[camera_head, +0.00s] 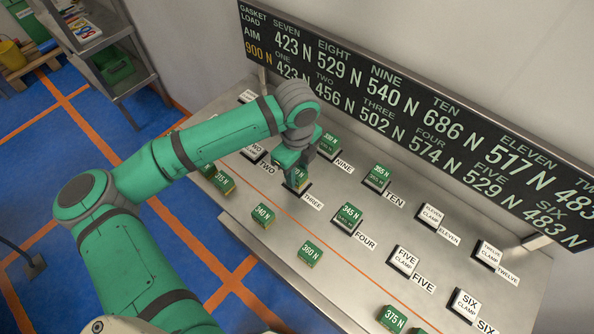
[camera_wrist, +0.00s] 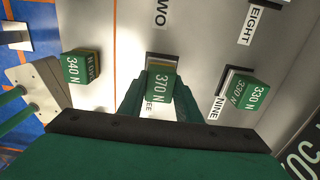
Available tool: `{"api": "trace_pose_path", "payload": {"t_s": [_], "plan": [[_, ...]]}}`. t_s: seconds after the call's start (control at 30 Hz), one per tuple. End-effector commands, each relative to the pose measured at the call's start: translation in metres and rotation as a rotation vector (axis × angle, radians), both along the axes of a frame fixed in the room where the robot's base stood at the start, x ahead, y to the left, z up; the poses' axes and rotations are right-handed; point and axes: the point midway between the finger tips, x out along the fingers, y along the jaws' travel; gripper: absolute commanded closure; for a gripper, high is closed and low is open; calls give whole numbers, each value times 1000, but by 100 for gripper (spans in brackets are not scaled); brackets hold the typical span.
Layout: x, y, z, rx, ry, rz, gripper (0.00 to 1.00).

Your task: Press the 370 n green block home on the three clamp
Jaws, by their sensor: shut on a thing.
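The green 370 N block (camera_wrist: 160,84) is between my gripper's two fingers (camera_wrist: 157,97) in the wrist view. In the head view my gripper (camera_head: 296,160) points down over the three clamp (camera_head: 297,189), beside the THREE label (camera_head: 313,202), and partly hides the block (camera_head: 300,174). My gripper is shut on the block.
Blocks stand on other clamps nearby: nine's (camera_head: 329,145), ten's (camera_head: 377,177) and four's (camera_head: 347,217). Loose green blocks, 340 N (camera_head: 263,215) and 360 N (camera_head: 310,254), lie toward the bench's front edge. The load board (camera_head: 400,100) runs along the back.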

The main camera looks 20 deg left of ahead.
Motion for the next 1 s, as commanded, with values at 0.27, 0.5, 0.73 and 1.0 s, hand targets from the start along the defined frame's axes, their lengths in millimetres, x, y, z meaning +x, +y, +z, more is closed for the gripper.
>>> {"api": "trace_pose_path", "payload": {"t_s": [0.27,0.5,0.73,1.0], "plan": [[0,0,-6,-1,0,1,93],[0,0,-10,-1,1,0,57],[0,0,-10,0,1,0,47],[1,1,3,2,-2,0,47]]}}
